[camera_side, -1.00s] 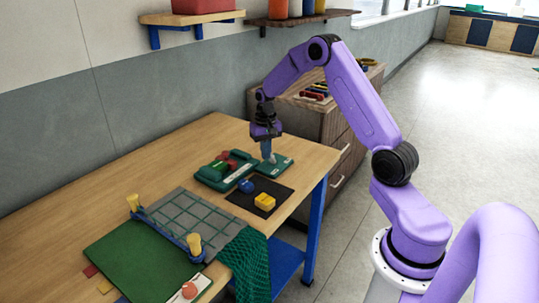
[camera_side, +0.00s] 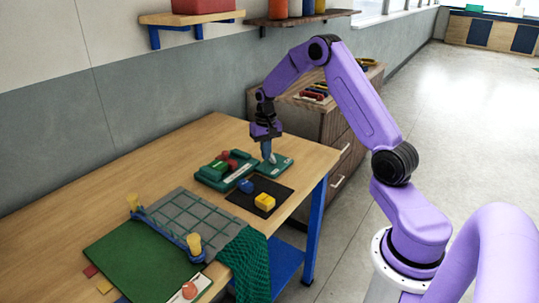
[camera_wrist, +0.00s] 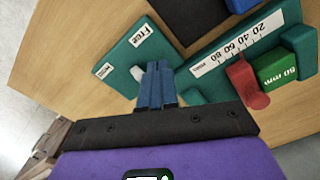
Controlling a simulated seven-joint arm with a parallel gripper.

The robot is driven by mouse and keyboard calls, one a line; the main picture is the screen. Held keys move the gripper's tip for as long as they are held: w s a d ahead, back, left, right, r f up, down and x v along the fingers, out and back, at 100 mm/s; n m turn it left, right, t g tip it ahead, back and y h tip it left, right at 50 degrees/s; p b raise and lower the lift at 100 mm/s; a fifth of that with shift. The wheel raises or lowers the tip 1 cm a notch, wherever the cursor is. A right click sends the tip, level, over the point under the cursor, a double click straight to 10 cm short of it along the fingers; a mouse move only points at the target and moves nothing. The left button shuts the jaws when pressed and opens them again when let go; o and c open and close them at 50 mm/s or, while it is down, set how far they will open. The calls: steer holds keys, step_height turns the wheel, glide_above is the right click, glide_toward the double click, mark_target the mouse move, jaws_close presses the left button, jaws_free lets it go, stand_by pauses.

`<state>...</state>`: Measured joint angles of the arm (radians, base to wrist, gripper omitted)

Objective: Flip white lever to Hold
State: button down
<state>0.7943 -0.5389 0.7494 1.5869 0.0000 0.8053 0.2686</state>
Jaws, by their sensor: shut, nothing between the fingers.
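The white lever (camera_side: 272,159) stands on a green plate (camera_side: 281,167) at the far right of the table. In the wrist view the lever (camera_wrist: 138,73) shows as a short white peg on the plate (camera_wrist: 124,62), with a "Free" label (camera_wrist: 143,37) on one side and a second, smaller-looking label (camera_wrist: 103,70), hard to read, on another. My gripper (camera_side: 266,158) points down with its blue fingers together and empty. In the wrist view the fingertips (camera_wrist: 157,66) are right beside the lever; I cannot tell whether they touch it.
A green gauge block (camera_wrist: 235,55) with a scale, a red slider (camera_wrist: 246,82) and a green "60 mm" block (camera_wrist: 277,70) lies beside the plate. A dark mat (camera_side: 238,199) carries a blue piece (camera_side: 246,186) and a yellow block (camera_side: 264,201). Netting (camera_side: 246,262) hangs over the table's front edge.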

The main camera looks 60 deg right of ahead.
steer(key=shift+f, duration=0.9)
steer(key=shift+d, duration=1.4)
steer(key=shift+s+d+f, duration=0.1)
steer(key=shift+d, duration=0.7)
steer(key=shift+a+r, duration=0.3)
steer(key=shift+r, duration=0.9)
steer(key=shift+a+r, duration=0.3)
steer(key=shift+r, duration=0.9)
steer(key=shift+a+r, duration=0.3)
steer(key=shift+r, duration=0.9)
